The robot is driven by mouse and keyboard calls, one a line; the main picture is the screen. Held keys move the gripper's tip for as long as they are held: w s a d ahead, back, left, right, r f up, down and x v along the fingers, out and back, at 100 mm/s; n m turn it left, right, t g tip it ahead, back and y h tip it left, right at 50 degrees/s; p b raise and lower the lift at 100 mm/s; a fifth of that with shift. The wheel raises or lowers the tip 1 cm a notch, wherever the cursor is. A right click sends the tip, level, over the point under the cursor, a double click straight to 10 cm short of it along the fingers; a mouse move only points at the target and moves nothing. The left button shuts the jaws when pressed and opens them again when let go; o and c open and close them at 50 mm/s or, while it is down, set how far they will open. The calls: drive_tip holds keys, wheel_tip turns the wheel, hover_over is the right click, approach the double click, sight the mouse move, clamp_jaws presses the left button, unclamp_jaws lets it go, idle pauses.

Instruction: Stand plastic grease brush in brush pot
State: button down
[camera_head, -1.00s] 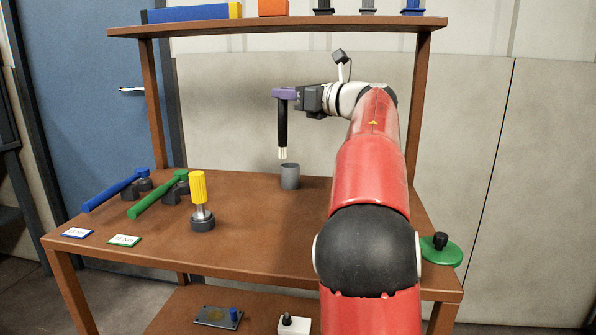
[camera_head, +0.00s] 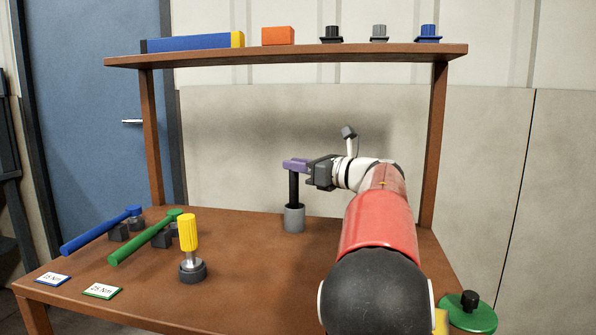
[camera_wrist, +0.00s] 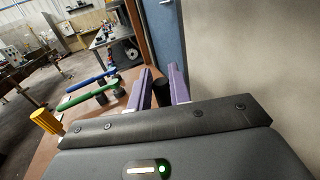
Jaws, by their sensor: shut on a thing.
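The grease brush (camera_head: 294,188) is black and hangs upright from my gripper (camera_head: 295,165), whose purple fingers are shut on the top of its handle. The brush pot (camera_head: 294,219) is a small grey cylinder on the bench top. The brush's lower end is inside the pot's mouth and its pale bristles are hidden. I cannot tell whether it touches the bottom.
Left of the pot on the brown bench (camera_head: 240,290) are a yellow-handled tool (camera_head: 188,235), a green-handled tool (camera_head: 145,238) and a blue-handled tool (camera_head: 100,232). An upper shelf (camera_head: 290,56) with several items runs above my arm. A green disc (camera_head: 470,316) sits at the right.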

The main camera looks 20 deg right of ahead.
drive_tip(key=shift+f, duration=0.3)
drive_tip(key=c, duration=1.3)
unclamp_jaws()
drive_tip(key=b+v, duration=0.2)
drive_tip(key=v, duration=1)
drive_tip(key=shift+s, duration=0.1)
